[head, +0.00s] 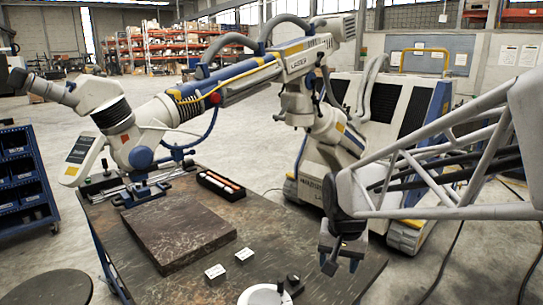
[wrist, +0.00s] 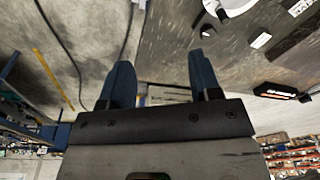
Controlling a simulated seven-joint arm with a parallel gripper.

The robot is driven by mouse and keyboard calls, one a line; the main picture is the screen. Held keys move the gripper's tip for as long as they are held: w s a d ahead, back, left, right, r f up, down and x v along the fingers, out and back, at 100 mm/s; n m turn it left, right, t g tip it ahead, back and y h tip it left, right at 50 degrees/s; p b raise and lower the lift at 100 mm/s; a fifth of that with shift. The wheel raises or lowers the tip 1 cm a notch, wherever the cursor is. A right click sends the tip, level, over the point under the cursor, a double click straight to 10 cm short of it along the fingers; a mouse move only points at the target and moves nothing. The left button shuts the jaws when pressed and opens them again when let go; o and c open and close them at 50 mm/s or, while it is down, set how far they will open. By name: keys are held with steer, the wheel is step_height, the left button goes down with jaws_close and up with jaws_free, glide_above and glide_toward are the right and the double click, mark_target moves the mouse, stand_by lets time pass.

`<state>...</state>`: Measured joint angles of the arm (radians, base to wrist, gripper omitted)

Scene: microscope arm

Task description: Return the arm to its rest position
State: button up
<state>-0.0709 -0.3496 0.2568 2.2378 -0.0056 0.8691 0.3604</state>
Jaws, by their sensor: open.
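My gripper (head: 341,266) hangs at the right end of the dark table, fingers pointing down, open with nothing between them. In the wrist view its two dark blue fingers (wrist: 162,82) stand wide apart, with the table's edge and floor beyond. A white and blue jointed microscope arm (head: 262,72) rises from the table's back left and reaches right, above and behind my gripper. Its eyepiece head (head: 92,95) is at the left. I see no contact between my gripper and this arm.
On the table (head: 330,278) are a dark stone slab (head: 180,232), two small pale blocks (head: 215,271), a black tray (head: 220,186) and a white round dial (head: 264,295). A dark stool (head: 45,288) and blue bin rack (head: 24,180) stand left. Cables lie on the floor right.

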steer(key=s+d+r+n, duration=0.1)
steer(key=s+d, duration=0.1)
steer(key=s, duration=0.7)
steer(key=s+d+r+n+t, duration=0.1)
steer(key=s+r+n, duration=0.1)
steer(key=s, duration=0.6)
steer(key=shift+s+d, duration=0.35)
steer(key=shift+s, duration=0.05)
